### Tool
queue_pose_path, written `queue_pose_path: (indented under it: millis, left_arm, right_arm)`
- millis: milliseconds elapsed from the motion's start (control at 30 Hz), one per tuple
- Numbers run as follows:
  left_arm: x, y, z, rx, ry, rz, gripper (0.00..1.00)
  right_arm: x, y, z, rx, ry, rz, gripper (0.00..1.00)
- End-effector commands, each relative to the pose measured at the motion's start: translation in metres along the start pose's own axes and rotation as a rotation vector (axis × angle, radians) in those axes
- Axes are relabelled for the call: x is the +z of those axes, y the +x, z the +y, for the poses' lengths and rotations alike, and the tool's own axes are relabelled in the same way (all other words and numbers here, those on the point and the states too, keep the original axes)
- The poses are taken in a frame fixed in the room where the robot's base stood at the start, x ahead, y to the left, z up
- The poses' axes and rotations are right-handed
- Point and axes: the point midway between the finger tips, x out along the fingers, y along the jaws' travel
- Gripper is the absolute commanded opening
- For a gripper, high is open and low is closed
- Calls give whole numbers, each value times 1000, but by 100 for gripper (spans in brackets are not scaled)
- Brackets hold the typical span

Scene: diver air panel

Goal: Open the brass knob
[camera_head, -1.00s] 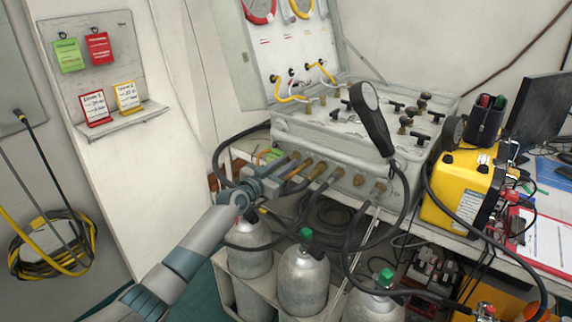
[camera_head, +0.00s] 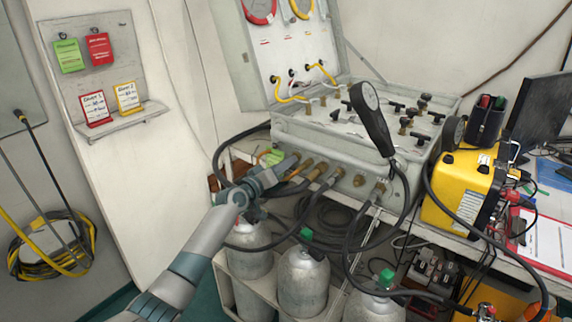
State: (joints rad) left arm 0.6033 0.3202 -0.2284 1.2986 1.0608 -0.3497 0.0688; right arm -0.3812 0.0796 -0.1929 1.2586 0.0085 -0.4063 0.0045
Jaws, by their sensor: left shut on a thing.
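The grey air panel case (camera_head: 325,141) stands open on the bench, with a row of brass fittings along its front face. The brass knob (camera_head: 294,158) is the leftmost of these, partly hidden by my gripper. My left gripper (camera_head: 282,169) comes in from the lower left and is shut on the brass knob at the front face. The fingertips are small and partly blurred into the knob, so its turn angle cannot be told. My right gripper is not in view.
Black hoses (camera_head: 350,232) loop from the front fittings beside my left gripper. Grey gas cylinders (camera_head: 303,284) stand below. A black handset (camera_head: 371,118) rises in front of the case. A yellow unit (camera_head: 462,188) stands at the right.

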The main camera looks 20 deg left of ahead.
Motion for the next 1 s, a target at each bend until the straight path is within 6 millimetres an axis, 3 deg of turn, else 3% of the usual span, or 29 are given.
queue_pose_path:
  millis: [600,1000]
  left_arm:
    - [0,0,-1,-1,-540,-9,0]
    - [0,0,-2,0,-668,-12,0]
  right_arm:
    - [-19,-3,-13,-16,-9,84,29]
    - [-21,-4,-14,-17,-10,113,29]
